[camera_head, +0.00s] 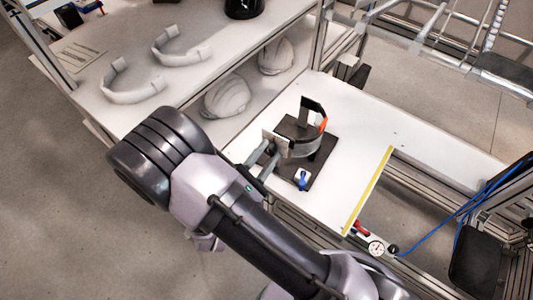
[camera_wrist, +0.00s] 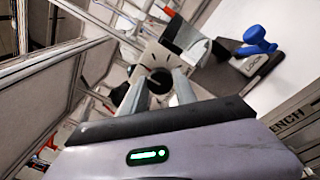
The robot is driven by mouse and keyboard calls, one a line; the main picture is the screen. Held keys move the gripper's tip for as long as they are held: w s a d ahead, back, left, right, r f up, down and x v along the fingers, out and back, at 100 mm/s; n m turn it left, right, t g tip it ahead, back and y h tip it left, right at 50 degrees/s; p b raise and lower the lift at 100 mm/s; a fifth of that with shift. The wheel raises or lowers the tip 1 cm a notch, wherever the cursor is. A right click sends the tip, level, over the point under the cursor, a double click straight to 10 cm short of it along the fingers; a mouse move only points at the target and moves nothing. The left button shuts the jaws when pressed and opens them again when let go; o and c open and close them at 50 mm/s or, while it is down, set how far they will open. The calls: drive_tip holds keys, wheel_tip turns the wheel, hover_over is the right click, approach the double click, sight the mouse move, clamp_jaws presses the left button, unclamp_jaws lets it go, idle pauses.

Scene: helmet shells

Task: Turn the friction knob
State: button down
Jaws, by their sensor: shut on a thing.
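The friction knob (camera_wrist: 160,82) is a dark round knob in front of a pale plate with black marks (camera_wrist: 153,60). My gripper (camera_wrist: 160,86) is shut on the knob, one finger on each side. In the head view my gripper (camera_head: 268,157) reaches the left side of a fixture, where the knob is small and partly hidden. The fixture has a curved grey band (camera_head: 304,147) with a black upright and an orange part, on a dark base plate (camera_head: 318,170). The knob's turn angle cannot be told.
A blue-handled clamp (camera_head: 303,180) sits at the base plate's front edge. The white bench (camera_head: 365,125) is clear to the right, up to a yellow strip (camera_head: 369,190). A gauge (camera_head: 376,248) is below it. White helmets (camera_head: 228,97) and curved bands (camera_head: 132,85) occupy the left shelves.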

drive_tip(key=c, duration=1)
unclamp_jaws()
drive_tip(key=shift+o, duration=0.2)
drive_tip(key=p+v, duration=0.2)
drive_tip(key=v, duration=1.5)
drive_tip(key=shift+s+p, duration=0.2)
drive_tip(key=shift+p, duration=0.1)
drive_tip(key=shift+a, duration=0.1)
